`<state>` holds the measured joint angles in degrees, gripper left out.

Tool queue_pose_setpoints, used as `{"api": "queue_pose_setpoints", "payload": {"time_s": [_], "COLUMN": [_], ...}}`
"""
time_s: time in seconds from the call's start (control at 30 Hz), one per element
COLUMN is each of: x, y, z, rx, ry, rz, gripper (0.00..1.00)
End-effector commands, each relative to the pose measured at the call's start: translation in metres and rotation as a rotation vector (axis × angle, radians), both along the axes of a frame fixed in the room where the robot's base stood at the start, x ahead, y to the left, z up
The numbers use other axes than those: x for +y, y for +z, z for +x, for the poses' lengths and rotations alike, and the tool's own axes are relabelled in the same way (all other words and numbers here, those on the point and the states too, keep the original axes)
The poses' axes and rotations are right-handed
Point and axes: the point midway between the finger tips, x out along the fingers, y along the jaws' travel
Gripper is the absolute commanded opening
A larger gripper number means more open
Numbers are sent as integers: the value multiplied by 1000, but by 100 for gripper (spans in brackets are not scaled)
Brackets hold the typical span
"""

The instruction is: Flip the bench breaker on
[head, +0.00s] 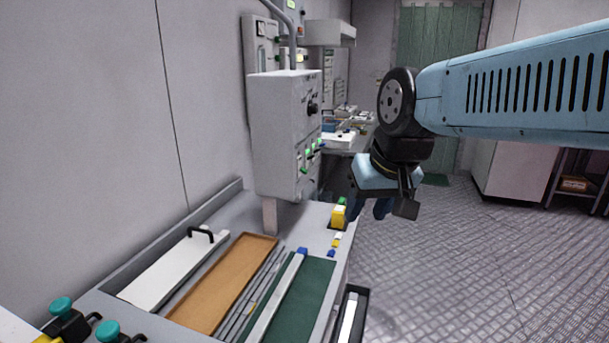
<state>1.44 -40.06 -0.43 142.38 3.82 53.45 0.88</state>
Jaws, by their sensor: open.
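A grey control box (275,130) stands above the back of the bench by the left wall. Its right-hand face carries a black round knob (313,108) and several small green-marked switches or buttons (308,154). I cannot tell which of these is the bench breaker, or its position, because that face is seen at a steep angle. My gripper (370,208) hangs from the blue arm at the right of the box, pointing down. It is open and empty, apart from the box.
The bench (225,215) holds a white lidded panel (165,270) with a black handle, a brown board (222,283), a green mat (300,305) and a yellow block (338,216). Teal-topped knobs (62,306) stand front left. The metal floor (450,260) at right is clear.

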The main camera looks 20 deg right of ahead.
Motion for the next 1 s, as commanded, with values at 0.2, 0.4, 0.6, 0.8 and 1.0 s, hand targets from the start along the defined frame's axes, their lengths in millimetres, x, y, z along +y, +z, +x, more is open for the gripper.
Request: {"api": "queue_pose_setpoints", "payload": {"time_s": [0.2,0.4,0.6,0.8,1.0], "x": [10,21,24,15,-11], "y": [-20,-32,-40,-46,-53], "z": [24,53,90,135,184], "rx": [205,394,568,725,859], "ry": [-192,-386,-578,-763,-933], "rz": [236,484,740,1008,1289], "gripper": [45,45,45,45,45]}}
